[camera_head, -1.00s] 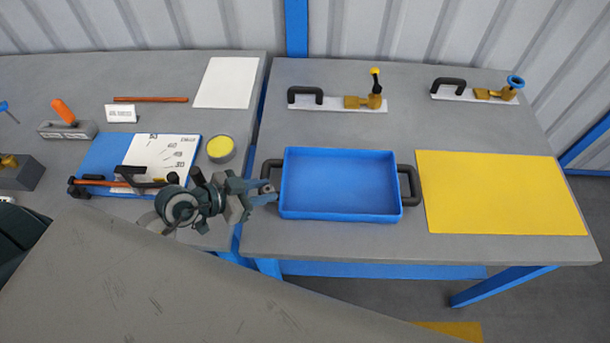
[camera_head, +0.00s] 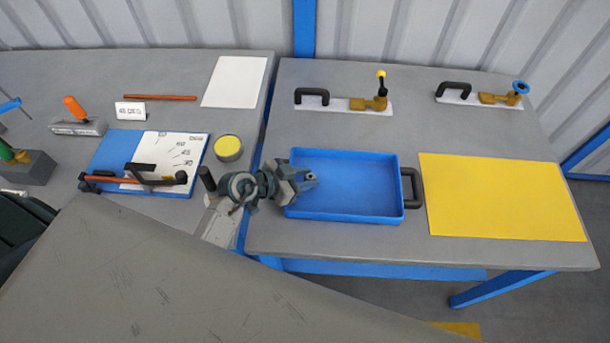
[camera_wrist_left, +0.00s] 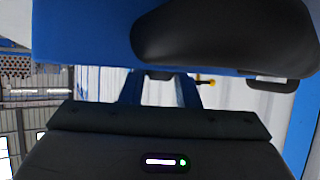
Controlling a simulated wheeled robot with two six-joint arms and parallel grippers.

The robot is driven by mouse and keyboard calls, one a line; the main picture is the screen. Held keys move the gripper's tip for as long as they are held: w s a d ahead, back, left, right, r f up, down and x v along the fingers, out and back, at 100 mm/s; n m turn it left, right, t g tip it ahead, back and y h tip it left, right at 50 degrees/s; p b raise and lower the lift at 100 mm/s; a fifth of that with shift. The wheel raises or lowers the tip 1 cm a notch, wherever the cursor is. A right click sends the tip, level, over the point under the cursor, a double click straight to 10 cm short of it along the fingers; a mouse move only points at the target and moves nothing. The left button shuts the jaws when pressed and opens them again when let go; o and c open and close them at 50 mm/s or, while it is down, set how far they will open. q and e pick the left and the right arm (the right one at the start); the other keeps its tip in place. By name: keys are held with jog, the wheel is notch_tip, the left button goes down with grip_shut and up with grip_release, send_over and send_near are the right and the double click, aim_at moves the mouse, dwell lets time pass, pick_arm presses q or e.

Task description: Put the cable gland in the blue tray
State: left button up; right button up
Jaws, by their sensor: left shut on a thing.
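The blue tray (camera_head: 355,210) stands on the right-hand table, in the middle of the head view. Its right black handle (camera_head: 411,188) shows; my arm hides the left one. My left gripper (camera_head: 312,178) is over the left end of the tray, shut on a small grey piece (camera_head: 310,176), which I take for the cable gland. Most of it is hidden by the fingers. In the left wrist view, a large black handle (camera_wrist_left: 225,35) and blue tray wall (camera_wrist_left: 80,35) fill the top. My right gripper is not in view.
A yellow mat (camera_head: 500,197) lies right of the tray. Two valve pieces on white plates (camera_head: 340,107) (camera_head: 478,99) stand behind. On the left table are a blue clipboard (camera_head: 108,150), a yellow-topped tin (camera_head: 228,148) and a white sheet (camera_head: 235,82). The tray's inside looks empty.

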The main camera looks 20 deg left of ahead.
pick_arm(q)
jog(key=o, duration=1)
jog(key=shift+f, duration=0.1)
jog(key=shift+c, duration=0.2)
jog(key=v, duration=1.2)
jog(key=shift+b, duration=0.4)
